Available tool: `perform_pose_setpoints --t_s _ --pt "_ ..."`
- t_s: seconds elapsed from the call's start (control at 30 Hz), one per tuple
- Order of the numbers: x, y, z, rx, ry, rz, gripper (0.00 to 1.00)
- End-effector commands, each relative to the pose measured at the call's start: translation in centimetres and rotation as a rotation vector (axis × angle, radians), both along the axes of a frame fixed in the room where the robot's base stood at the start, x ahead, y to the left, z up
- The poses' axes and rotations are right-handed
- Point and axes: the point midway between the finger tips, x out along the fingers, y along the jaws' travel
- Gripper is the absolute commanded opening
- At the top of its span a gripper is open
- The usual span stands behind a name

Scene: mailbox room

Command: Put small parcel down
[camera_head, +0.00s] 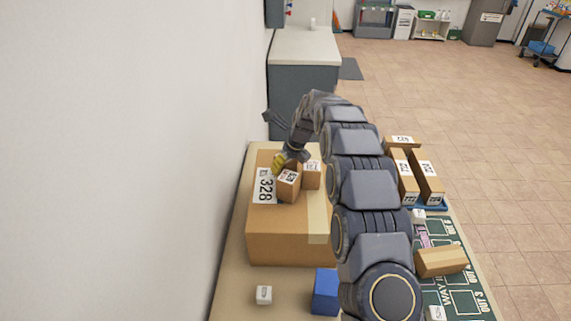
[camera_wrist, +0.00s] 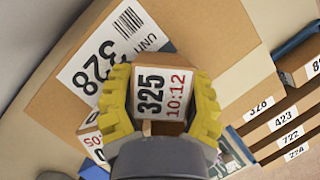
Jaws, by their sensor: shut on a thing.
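My gripper (camera_wrist: 162,92) has yellow fingers closed on both sides of a small brown parcel (camera_wrist: 170,128) labelled 325 10:12. Both are over a large cardboard box (camera_wrist: 65,105) whose white label reads 328. In the head view, my gripper (camera_head: 287,160) is at the top of this large box (camera_head: 285,236), beside two small parcels close together, a nearer one (camera_head: 289,186) and a farther one (camera_head: 311,175). I cannot tell surely there which one is held, or whether the held parcel touches the box. Another labelled parcel (camera_wrist: 90,142) shows partly at the lower left of the wrist view.
A blue box (camera_head: 326,292) and a small white cube (camera_head: 264,294) are on the table (camera_head: 232,285) in front. To the right, several long parcels (camera_head: 427,176) lie on a blue tray, and a brown parcel (camera_head: 441,262) lies on a green mat (camera_head: 463,300). A wall is at the left.

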Motion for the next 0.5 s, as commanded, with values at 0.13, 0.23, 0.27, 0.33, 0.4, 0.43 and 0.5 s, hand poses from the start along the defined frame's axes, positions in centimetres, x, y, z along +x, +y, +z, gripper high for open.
perform_pose_setpoints --t_s 0.13,0.23,0.27,0.33,0.4,0.43,0.5 --pt "0.00 0.00 -0.33 0.000 0.000 0.000 0.58" --pt "0.00 0.00 -0.30 0.000 0.000 0.000 0.79" --pt "0.00 0.00 -0.30 0.000 0.000 0.000 0.79" --pt "0.00 0.00 -0.30 0.000 0.000 0.000 0.79" --pt "0.00 0.00 -0.31 0.000 0.000 -0.001 0.79" --pt "0.00 0.00 -0.31 0.000 0.000 -0.001 0.79" --pt "0.00 0.00 -0.28 0.000 0.000 -0.001 0.79"
